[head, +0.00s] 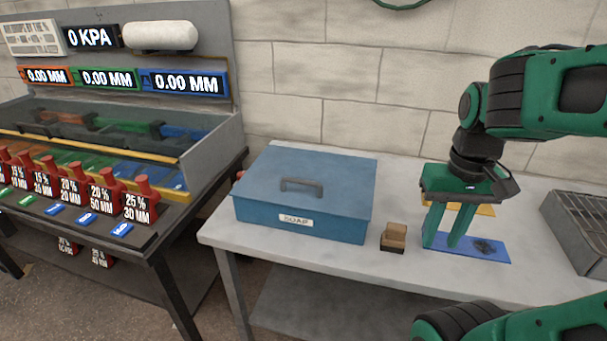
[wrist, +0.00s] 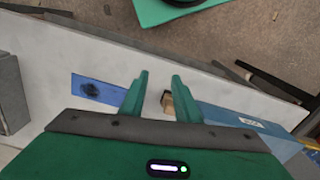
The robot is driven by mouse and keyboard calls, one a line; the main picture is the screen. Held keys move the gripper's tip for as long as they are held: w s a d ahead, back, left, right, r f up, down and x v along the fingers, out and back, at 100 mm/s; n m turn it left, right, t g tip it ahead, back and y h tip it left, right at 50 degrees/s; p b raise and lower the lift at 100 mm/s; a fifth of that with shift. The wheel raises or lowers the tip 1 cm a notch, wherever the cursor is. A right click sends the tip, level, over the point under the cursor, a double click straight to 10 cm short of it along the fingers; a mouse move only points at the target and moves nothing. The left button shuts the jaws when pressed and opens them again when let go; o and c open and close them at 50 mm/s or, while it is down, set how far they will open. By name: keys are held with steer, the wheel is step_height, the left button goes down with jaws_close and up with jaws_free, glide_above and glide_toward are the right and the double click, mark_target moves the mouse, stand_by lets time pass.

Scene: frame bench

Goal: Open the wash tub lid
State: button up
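The wash tub (head: 300,222) is a blue box with a "SOAP" label on its front, standing on the left part of the pale table. Its flat blue lid (head: 335,174) is shut and has a dark handle (head: 302,186) on top. A corner of the tub shows at the right of the wrist view (wrist: 232,116). My gripper (head: 440,246) is to the right of the tub, above the table, pointing down.
A small wooden block (head: 394,237) stands between tub and gripper. A blue mat (head: 490,250) with a dark smudge lies by the gripper, a yellow piece (head: 480,209) behind it. A grey rack (head: 580,225) stands at right. A bench with gauges (head: 185,83) is at left.

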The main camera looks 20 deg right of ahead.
steer(key=w+a+r+n+h, duration=0.1)
steer(key=w+a+r+n, duration=0.25)
steer(key=w, duration=0.35)
steer(key=w+a+r+n, duration=0.2)
steer(key=w+r+n, duration=0.15)
steer(key=w, duration=0.45)
steer(key=n+t, duration=0.2)
steer(key=n, duration=0.7)
glide_toward(304, 181)
steer(key=x, duration=0.7)
steer(key=shift+w+f, duration=0.1)
steer(key=shift+f, duration=0.25)
